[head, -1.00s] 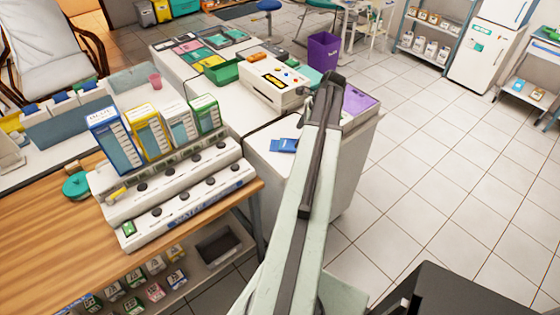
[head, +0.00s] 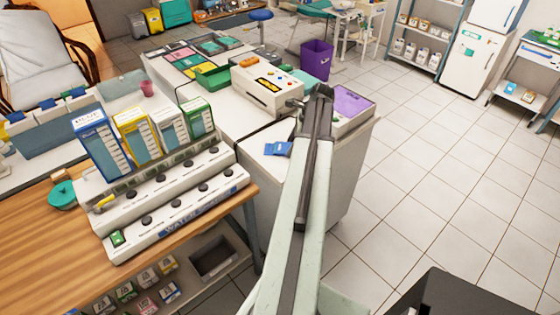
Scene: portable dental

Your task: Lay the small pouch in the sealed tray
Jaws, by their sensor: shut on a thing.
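The end of my arm, with my gripper (head: 318,94), is over the white counter at centre. A small dark part juts out left of it, by the white machine. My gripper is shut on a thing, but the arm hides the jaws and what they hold. A purple-topped tray (head: 350,104) sits right of my gripper at the counter's right end. A green tray (head: 213,76) stands farther back. I cannot tell which is the sealed tray.
A white machine with coloured buttons (head: 266,86) stands just left of my gripper. A white dispenser rack (head: 170,212) with several boxes fills the wooden counter (head: 40,232) at left. A purple bin (head: 317,60) stands behind. The tiled floor (head: 440,180) at right is mostly clear.

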